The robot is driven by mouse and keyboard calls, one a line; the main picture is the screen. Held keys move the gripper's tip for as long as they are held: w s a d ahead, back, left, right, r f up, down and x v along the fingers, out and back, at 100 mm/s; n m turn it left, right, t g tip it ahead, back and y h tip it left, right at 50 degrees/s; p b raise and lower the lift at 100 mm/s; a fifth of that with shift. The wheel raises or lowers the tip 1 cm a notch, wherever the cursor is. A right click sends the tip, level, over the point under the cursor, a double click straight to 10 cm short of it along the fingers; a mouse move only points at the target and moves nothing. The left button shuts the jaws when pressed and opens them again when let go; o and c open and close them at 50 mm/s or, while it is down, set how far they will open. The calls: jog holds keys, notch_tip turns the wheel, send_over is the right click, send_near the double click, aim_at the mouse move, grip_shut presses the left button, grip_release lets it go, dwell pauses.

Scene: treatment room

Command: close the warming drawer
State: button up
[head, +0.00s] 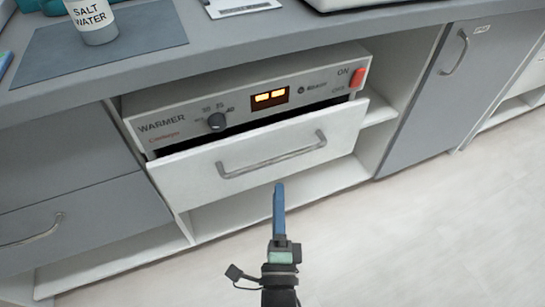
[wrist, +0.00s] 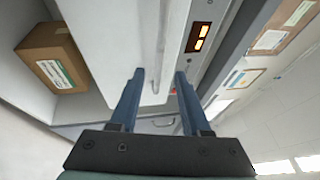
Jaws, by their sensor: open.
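The warming drawer (head: 255,157) has a white front with a grey bar handle (head: 272,158). It stands pulled out a little from the warmer (head: 180,122), with a dark gap along its top edge. In the wrist view the drawer front (wrist: 118,40) lies ahead, and the handle (wrist: 154,82) shows between the fingers. My gripper (head: 279,190) is in front of the drawer, below the handle, and looks apart from it. In the wrist view my gripper (wrist: 158,75) is open, with two blue fingers spread and nothing between them.
A counter (head: 240,45) overhangs the warmer, with a salt water cup (head: 95,22) on a mat (head: 55,50). Closed cabinets flank it: a grey door (head: 455,90) right, a grey drawer (head: 80,220) left. A cardboard box (wrist: 52,58) sits on a shelf. The floor in front is clear.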

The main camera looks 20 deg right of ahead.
aim_at(278, 157)
jog(key=b+x, duration=0.2)
jog(key=x, duration=0.7)
jog(key=shift+w+d+r, duration=0.1)
jog(key=shift+w, duration=0.15)
grip_shut()
dwell(1.0)
